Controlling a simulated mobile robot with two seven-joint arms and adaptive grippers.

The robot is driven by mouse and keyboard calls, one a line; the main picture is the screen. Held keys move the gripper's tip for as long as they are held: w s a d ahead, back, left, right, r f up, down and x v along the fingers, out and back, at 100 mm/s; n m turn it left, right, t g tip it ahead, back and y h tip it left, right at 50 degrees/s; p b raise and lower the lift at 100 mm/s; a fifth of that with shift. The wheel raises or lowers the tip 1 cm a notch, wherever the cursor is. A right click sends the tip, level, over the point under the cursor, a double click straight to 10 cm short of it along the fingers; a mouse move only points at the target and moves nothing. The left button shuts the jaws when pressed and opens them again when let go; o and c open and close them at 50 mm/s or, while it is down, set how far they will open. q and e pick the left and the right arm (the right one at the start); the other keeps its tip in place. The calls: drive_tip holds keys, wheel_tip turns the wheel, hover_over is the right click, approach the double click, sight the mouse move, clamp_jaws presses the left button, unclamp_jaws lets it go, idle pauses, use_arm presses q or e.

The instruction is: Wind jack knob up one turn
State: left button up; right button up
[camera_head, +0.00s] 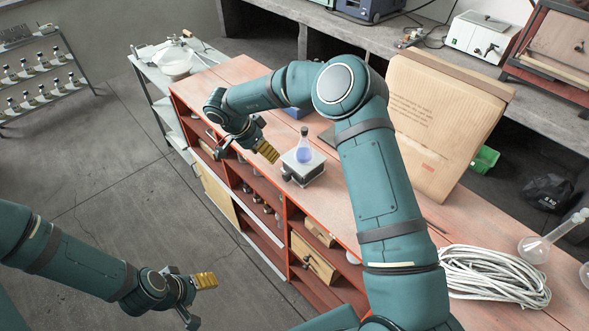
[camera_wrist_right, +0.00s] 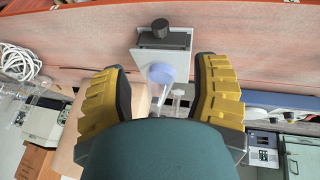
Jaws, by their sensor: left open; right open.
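The lab jack (camera_head: 303,170) is a small grey-white block on the reddish bench top, with a flask of blue liquid (camera_head: 304,152) upright on it. Its dark knob (camera_head: 286,176) is on the side toward my right gripper (camera_head: 267,150). In the right wrist view the jack's knob (camera_wrist_right: 160,25) lies beyond the fingertips, with the jack plate (camera_wrist_right: 148,56) and flask (camera_wrist_right: 161,74) between the spread yellow fingers as seen. My right gripper is open, empty and apart from the knob. My left gripper (camera_head: 205,281) is open and empty over the floor.
A large cardboard box (camera_head: 445,125) stands right of the jack behind my right arm. Coiled white rope (camera_head: 490,275) and a round flask (camera_head: 533,249) lie further right. Shelves with wooden boxes (camera_head: 313,258) are below the bench top. A side cart (camera_head: 160,75) stands at the far end.

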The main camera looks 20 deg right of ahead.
sight(285, 175)
drive_tip(key=x, duration=1.4)
drive_tip(key=shift+w+a+b, duration=0.1)
drive_tip(key=shift+b, duration=0.25)
clamp_jaws()
